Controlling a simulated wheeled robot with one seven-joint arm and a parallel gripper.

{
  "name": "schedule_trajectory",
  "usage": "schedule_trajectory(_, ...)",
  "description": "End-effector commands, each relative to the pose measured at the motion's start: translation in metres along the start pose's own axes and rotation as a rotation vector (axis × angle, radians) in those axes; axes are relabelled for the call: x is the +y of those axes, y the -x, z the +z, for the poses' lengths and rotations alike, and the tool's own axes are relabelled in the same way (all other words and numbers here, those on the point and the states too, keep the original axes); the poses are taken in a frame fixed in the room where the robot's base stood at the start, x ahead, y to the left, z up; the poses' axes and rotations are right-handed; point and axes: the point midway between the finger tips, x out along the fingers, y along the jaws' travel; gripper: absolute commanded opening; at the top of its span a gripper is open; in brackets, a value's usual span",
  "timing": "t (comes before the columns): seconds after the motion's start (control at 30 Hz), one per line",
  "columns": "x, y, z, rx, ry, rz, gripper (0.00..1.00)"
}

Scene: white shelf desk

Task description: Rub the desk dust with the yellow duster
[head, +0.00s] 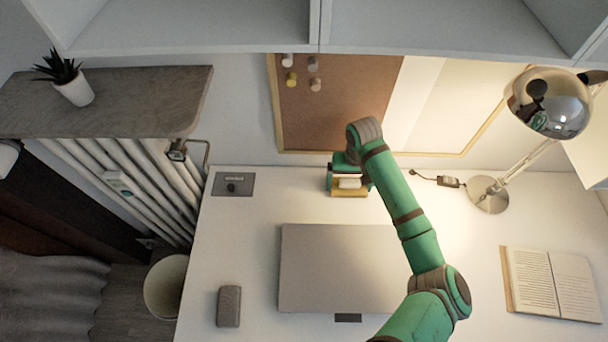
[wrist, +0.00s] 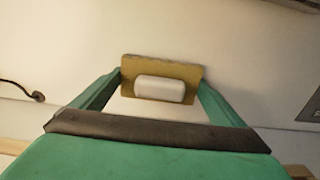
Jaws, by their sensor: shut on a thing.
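The yellow duster (head: 349,193) is a flat yellow pad with a pale block-shaped handle, near the back of the white desk (head: 240,215). My gripper (head: 345,180) is over it, fingers pointing down. In the wrist view the duster (wrist: 162,71) lies between the two green fingers of my gripper (wrist: 160,90), which are shut on it. The pad appears at the desk surface, but I cannot tell whether it touches. No dust stands out on the desk in either view.
A closed grey laptop (head: 335,265) lies in front of the duster. A grey panel (head: 232,184) is at the back left. A lamp (head: 490,195) and an open book (head: 553,280) are on the right. A small grey box (head: 229,306) is front left. A corkboard (head: 335,100) hangs behind.

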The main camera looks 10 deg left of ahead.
Motion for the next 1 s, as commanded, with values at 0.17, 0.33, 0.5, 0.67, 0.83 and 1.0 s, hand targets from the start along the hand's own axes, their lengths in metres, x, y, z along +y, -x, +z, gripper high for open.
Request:
schedule_trajectory(0.17,-0.021,0.000,-0.002,0.000,0.008,-0.003,0.69)
schedule_trajectory(0.33,-0.035,0.000,-0.003,-0.001,0.006,-0.002,0.69)
schedule_trajectory(0.5,-0.048,0.000,-0.004,0.000,0.002,-0.003,0.69)
schedule_trajectory(0.67,-0.060,0.000,-0.005,0.000,-0.003,-0.002,0.69)
schedule_trajectory(0.83,-0.073,0.000,-0.005,-0.001,-0.006,-0.003,0.69)
schedule_trajectory(1.0,-0.086,0.000,-0.007,0.000,-0.010,-0.002,0.69)
